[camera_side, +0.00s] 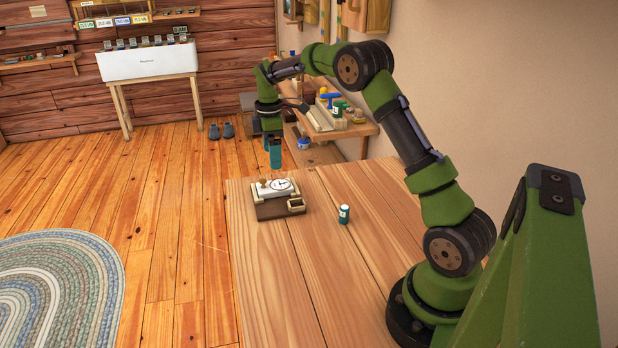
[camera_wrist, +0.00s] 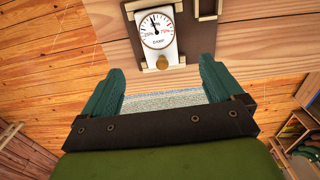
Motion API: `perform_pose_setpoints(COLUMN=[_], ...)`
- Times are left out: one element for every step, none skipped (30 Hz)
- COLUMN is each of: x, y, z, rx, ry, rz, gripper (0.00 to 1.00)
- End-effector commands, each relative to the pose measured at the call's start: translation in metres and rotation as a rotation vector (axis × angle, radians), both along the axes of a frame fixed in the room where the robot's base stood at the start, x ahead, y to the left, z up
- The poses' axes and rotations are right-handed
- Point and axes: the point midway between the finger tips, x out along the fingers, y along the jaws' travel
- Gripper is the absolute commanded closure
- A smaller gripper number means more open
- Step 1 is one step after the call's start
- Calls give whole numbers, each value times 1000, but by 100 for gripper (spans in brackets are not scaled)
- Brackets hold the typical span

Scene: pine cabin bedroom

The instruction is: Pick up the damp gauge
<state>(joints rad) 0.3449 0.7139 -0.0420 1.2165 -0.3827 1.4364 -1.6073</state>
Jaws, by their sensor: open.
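The damp gauge (camera_side: 270,189) is a white block with a round dial and a brass knob. It lies in a dark brown holder (camera_side: 272,210) with pale edging on the table. In the wrist view the gauge (camera_wrist: 158,48) shows its dial face, percent marks and knob, ahead of my fingertips. My gripper (camera_side: 275,170) is above the gauge in the side view, pointing down. In the wrist view my gripper (camera_wrist: 160,80) has its two teal fingers wide apart with nothing between them. The gauge's underside is hidden.
A small dark green bottle with a white label (camera_side: 344,214) stands on the table (camera_side: 285,280), right of the holder. A small pale square frame (camera_side: 296,205) is on the holder's right side. A cluttered shelf (camera_side: 345,130) runs along the wall behind. The front of the table is clear.

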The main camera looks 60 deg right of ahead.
Motion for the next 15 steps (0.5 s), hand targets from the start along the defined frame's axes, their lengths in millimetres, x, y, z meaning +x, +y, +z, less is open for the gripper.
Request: perform_pose_setpoints(x=[-1, -1, -1, 0, 0, 0, 0, 0, 0, 0, 0, 0, 0, -1, -1], y=[0, 0, 0, 0, 0, 0, 0, 0, 0, 0, 0, 0, 0, -1, -1], z=[-12, -18, -25, -30, -34, -39, -42, -44, -46, -47, -49, -52, -55, -59, -65], rx=[2, 2, 2, 1, 1, 1, 0, 1, 1, 1, 0, 0, 0, 1, 0], ry=[5, 5, 4, 3, 2, 2, 1, 1, 1, 1, 0, 0, 1, 4, 3], rz=[0, -1, 0, 0, 0, -1, -2, -2, -2, -2, -2, -1, -1, -2, -1], gripper=[6, 6, 6, 6, 6, 6, 6, 6, 6, 6, 6, 6, 6, 6, 6])
